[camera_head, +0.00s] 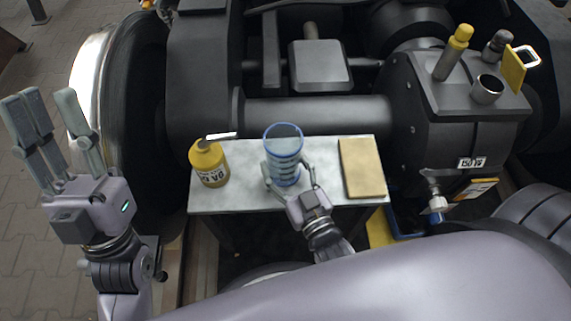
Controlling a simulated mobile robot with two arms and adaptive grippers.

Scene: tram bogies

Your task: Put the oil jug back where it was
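The oil jug (284,146), a clear blue ribbed cup-like vessel, stands upright at the middle of a pale grey tabletop (240,196). My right gripper (288,170) reaches in from below, with its fingers around both sides of the jug, and looks shut on it. I cannot tell whether the jug's base touches the tabletop. My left gripper (58,112) is at the far left, fingers pointing up and spread apart, open and empty, away from the tabletop.
A yellow bottle (209,166) with a metal spout stands left of the jug. A tan flat block (362,168) lies to its right. Dark bogie parts, including a thick axle tube (320,111), run behind the tabletop. A dark housing (440,112) with a metal cup (488,90) stands at right.

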